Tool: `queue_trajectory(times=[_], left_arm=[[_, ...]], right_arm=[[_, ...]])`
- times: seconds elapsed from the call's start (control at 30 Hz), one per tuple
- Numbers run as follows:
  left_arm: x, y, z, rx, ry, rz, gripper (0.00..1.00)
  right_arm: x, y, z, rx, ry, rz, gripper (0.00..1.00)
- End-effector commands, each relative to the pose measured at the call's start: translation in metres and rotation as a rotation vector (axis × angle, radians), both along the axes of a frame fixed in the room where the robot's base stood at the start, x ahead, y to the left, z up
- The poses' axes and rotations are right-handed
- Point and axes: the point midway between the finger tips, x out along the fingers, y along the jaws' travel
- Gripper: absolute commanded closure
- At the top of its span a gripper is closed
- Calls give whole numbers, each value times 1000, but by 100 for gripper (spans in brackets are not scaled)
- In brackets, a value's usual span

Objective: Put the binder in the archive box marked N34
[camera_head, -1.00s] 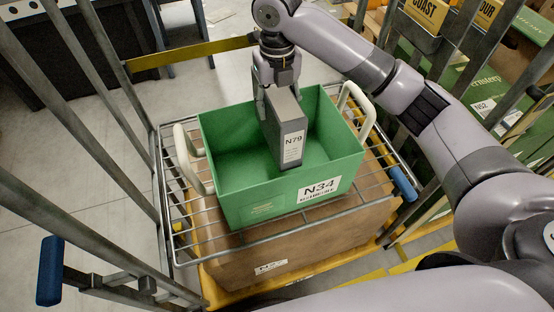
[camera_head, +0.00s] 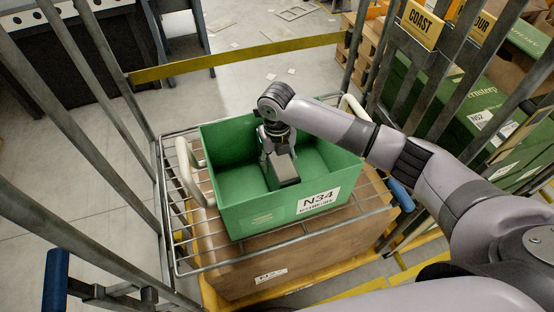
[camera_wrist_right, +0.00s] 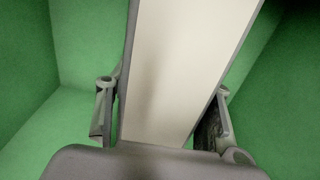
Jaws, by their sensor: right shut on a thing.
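The green archive box (camera_head: 262,212) marked N34 stands open-topped on a wire shelf in the middle of the head view. The grey binder (camera_head: 284,170) is inside the box, between its walls, with its top end visible and its lower part hidden by the front wall. My right gripper (camera_head: 278,150) reaches down into the box and is shut on the binder. In the right wrist view the binder (camera_wrist_right: 185,70) shows a pale face between the two fingers, with green box walls around it. I cannot tell whether the binder touches the box floor. My left gripper is not in view.
The wire shelf (camera_head: 190,262) lies over a large brown carton (camera_head: 240,280) on a yellow base. Grey metal uprights stand on both sides, and a yellow bar (camera_head: 235,58) crosses behind.

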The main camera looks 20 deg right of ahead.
Motion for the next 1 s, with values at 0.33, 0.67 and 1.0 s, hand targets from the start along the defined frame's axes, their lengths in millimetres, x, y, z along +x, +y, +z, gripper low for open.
queue_trajectory(times=[0.33, 0.67, 1.0], left_arm=[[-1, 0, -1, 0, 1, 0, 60], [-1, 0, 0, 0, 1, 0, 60], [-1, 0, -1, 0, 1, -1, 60]], right_arm=[[1, 0, -2, 0, -1, 0, 50], [1, 0, -2, 0, -1, 0, 32], [1, 0, 6, 1, -4, 0, 32]])
